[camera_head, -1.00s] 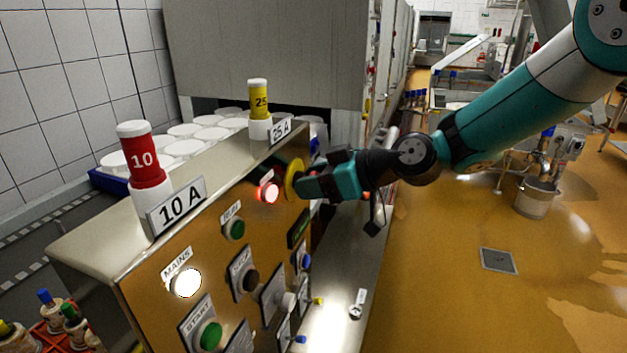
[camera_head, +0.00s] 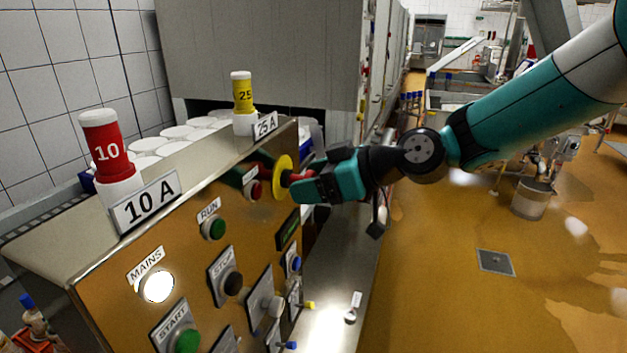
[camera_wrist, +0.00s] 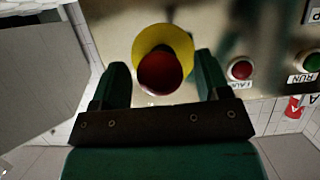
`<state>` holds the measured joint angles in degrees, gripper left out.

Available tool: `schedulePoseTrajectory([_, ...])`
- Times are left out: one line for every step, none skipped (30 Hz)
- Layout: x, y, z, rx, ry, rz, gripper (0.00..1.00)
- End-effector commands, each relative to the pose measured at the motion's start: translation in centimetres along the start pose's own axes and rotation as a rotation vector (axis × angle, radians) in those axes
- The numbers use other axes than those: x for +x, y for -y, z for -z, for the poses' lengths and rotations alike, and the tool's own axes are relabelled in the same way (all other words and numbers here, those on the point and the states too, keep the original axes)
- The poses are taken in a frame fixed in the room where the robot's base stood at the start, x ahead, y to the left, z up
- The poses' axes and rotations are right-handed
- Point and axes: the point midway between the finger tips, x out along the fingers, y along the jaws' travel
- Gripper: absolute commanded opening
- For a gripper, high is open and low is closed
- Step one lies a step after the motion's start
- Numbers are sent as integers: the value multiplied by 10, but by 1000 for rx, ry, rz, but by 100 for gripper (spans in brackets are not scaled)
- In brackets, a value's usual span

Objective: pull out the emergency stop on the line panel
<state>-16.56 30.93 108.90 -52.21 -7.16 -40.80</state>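The emergency stop is a red mushroom knob (camera_wrist: 160,73) on a yellow disc (camera_head: 283,177), on the sloping front of the line panel (camera_head: 130,268). My gripper (camera_head: 302,187) is at the knob, in front of the disc. In the wrist view the knob lies between my two fingers, with a narrow gap visible on each side, so my gripper looks open around it. In the head view red shows between the disc and my fingers; the rest of the knob is hidden behind them. The red fault lamp (camera_head: 257,190) beside it is dark.
A white mains lamp (camera_head: 157,286) is lit. A red fuse (camera_head: 105,145) and a yellow fuse (camera_head: 242,92) stand on top.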

Motion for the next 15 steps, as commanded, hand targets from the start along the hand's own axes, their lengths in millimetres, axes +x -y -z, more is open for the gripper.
schedulePoseTrajectory([0, 0, 0, 0, 0, 0, 69])
schedulePoseTrajectory([0, 0, 0, 0, -1, 0, 69])
schedulePoseTrajectory([0, 0, 0, -1, -1, 0, 69])
schedulePoseTrajectory([0, 0, 0, -1, -1, 0, 69])
schedulePoseTrajectory([0, 0, 0, -1, -1, 0, 69])
schedulePoseTrajectory([0, 0, 0, -1, -1, 0, 69])
schedulePoseTrajectory([0, 0, 0, -1, -1, 0, 69])
schedulePoseTrajectory([-2, 0, 0, 0, -1, -1, 69])
schedulePoseTrajectory([-4, -1, -1, 0, -1, -3, 69])
schedulePoseTrajectory([-7, -2, -1, 0, -1, -4, 69])
schedulePoseTrajectory([-10, -2, -1, 0, -2, -5, 69])
schedulePoseTrajectory([-16, -2, -2, -1, -2, -6, 69])
schedulePoseTrajectory([-21, -2, -2, -1, -3, -7, 69])
schedulePoseTrajectory([-27, -2, -3, -1, -3, -7, 69])
schedulePoseTrajectory([-36, -2, -3, -1, -3, -8, 69])
